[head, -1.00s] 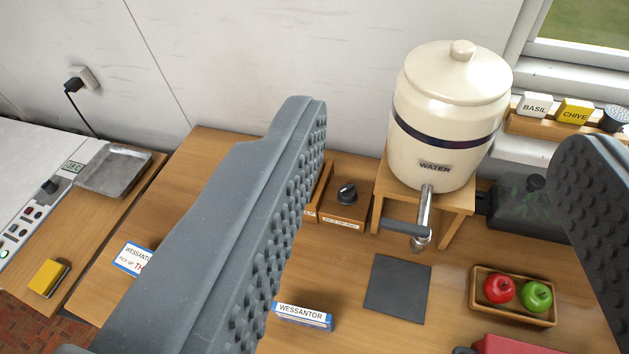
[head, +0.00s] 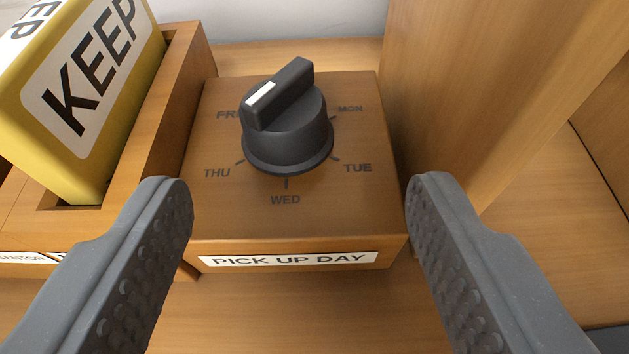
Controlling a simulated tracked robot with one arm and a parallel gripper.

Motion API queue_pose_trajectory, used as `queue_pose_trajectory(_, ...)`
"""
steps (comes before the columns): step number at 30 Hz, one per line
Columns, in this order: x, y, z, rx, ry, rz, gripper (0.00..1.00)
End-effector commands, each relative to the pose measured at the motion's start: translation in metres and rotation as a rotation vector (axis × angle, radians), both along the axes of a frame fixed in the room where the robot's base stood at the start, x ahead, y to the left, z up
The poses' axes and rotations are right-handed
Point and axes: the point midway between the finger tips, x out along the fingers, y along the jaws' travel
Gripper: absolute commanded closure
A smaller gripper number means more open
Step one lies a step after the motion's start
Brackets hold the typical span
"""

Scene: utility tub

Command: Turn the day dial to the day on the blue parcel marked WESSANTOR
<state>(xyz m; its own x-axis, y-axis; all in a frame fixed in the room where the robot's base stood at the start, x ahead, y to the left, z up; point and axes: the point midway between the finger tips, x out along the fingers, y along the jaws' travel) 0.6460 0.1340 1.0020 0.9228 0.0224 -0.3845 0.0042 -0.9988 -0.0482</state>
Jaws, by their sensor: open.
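The day dial is a black knob (head: 288,130) with a raised bar grip on a wooden box (head: 330,220) labelled PICK UP DAY. MON, TUE, WED, THU and FRI are printed around it. The blue WESSANTOR parcel is out of view now. A second earlier, a blue-edged WESSANTOR label showed red letters starting TH, partly hidden by a finger.
A yellow block (head: 90,95) marked KEEP sits tilted in a wooden holder (head: 165,120) close to the box's left. A wooden upright (head: 470,90) stands close on the right. The wooden counter (head: 300,310) in front of the box is clear.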

Motion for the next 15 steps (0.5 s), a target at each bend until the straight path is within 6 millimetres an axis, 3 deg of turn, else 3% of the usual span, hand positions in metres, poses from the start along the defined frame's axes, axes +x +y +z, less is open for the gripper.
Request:
queue_pose_trajectory(8,0.017,0.01,-0.008,0.001,0.0,0.015,0.42)
queue_pose_trajectory(15,0.046,0.013,-0.019,0.001,-0.003,0.017,0.42)
